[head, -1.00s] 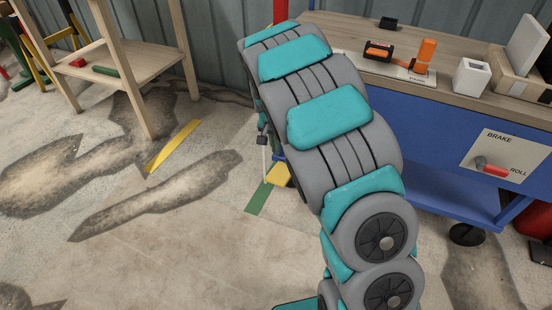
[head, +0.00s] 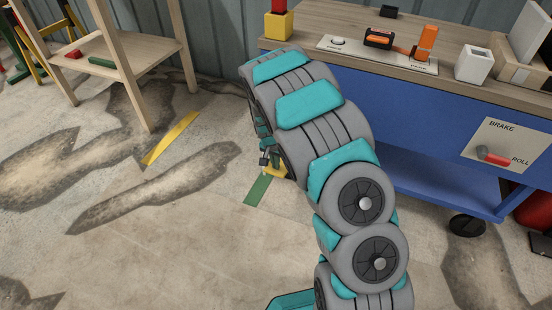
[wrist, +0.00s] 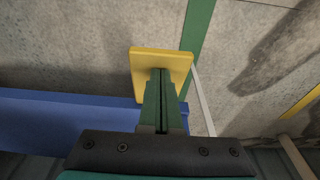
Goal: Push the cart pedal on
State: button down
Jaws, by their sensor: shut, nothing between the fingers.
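The blue cart (head: 420,130) stands on the right in the head view. Its yellow pedal (head: 277,170) shows low at the cart's left end, partly hidden by my arm. In the wrist view the pedal (wrist: 143,63) is a flat yellow plate straight ahead of my fingers. My gripper (wrist: 160,74) is shut and empty, with its fingertips overlapping the pedal plate in that view. I cannot tell whether they touch it. In the head view only a small dark part of my gripper (head: 264,158) shows beside the pedal.
A green floor strip (head: 258,189) runs by the pedal, and a yellow strip (head: 170,139) lies further left. A wooden rack (head: 120,65) stands at the left. A brake panel (head: 507,146) with a red-handled lever is on the cart's side.

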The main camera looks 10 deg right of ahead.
aim_at(272, 174)
jog(key=shift+s+f, duration=0.15)
jog(key=shift+s+a+f+t+h+b, duration=0.2)
jog(key=shift+f+t+h+b, duration=0.1)
jog(key=shift+f, duration=0.1)
jog(key=shift+s+a+f+t+h+b, duration=0.15)
jog(key=shift+f+t+h+b, duration=0.1)
jog(key=shift+f, duration=0.15)
jog(key=shift+s+a+f+b, duration=0.1)
jog(key=shift+f+b, duration=0.1)
jog(key=shift+f, duration=0.55)
jog(key=shift+s+a+f+b, duration=0.1)
jog(key=shift+s+f+b, duration=0.05)
jog(key=shift+f, duration=0.55)
jog(key=shift+s+f+b, duration=0.1)
jog(key=shift+f+b, duration=0.1)
jog(key=shift+f, duration=0.65)
jog(key=v, duration=0.2)
jog(key=p+v, duration=0.1)
jog(key=v, duration=0.2)
jog(key=shift+w+d, duration=0.1)
jog(key=shift+w, duration=0.1)
jog(key=s+a+r+p, duration=0.1)
jog(key=s+a+r, duration=0.2)
jog(key=s+r, duration=0.2)
notch_tip(272, 174, up, 2)
jog(key=shift+a+r, duration=0.2)
jog(key=shift+a, duration=0.05)
